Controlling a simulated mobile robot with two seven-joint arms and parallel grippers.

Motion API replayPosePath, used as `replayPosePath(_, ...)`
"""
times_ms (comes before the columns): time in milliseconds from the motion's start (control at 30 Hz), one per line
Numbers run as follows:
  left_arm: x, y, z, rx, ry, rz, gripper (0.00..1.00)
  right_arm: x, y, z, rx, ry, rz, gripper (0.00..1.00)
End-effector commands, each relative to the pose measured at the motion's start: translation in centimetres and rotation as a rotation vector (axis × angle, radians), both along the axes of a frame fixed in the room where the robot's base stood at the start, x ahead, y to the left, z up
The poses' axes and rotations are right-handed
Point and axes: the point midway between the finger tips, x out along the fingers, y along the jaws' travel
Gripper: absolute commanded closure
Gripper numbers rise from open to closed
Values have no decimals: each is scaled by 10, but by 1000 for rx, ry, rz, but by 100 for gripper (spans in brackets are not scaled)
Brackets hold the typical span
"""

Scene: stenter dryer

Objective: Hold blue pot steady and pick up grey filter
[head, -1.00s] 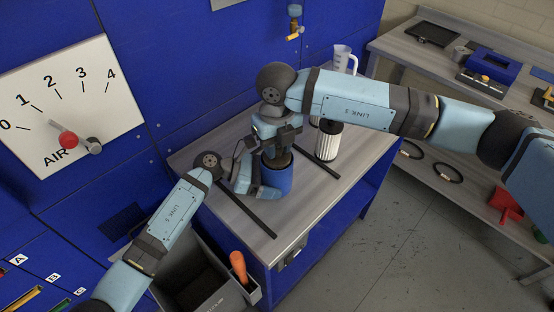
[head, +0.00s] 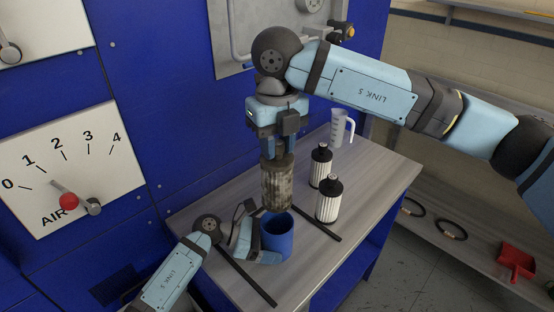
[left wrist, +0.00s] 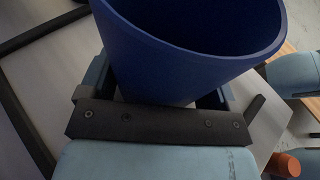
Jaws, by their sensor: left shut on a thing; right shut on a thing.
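The blue pot (head: 277,243) stands upright on the grey table top, its open mouth facing up. My left gripper (head: 262,258) is shut on the pot from the left side, low down. The left wrist view shows the blue pot (left wrist: 190,50) between its fingers. The grey filter (head: 278,184), mottled and dirty, hangs upright above the pot. My right gripper (head: 279,148) is shut on the top of this filter from above. The filter's lower end is just above or at the pot's far rim; the exact gap is hard to tell.
Two white pleated filters with black caps (head: 329,200) (head: 320,166) stand to the right of the pot. A clear measuring jug (head: 341,128) stands behind them. Dark bars (head: 247,277) lie on the table (head: 375,172). The right part of the table is clear.

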Motion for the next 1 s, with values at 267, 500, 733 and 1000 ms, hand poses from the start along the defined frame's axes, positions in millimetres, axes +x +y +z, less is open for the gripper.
replayPosePath(267, 0, 0, -1, 1, 1, -1, 30, 0, 0, 3, 0, 1, 0, 100)
replayPosePath(500, 0, 0, 0, 0, 1, 0, 0, 0, 0, 2, 0, 0, 0, 100)
replayPosePath(733, 0, 11, 2, 3, 0, 1, 0, 0, 0, 2, 0, 0, 0, 100)
replayPosePath(1000, 0, 63, 18, 5, -1, 2, 0, 0, 0, 2, 0, 0, 0, 100)
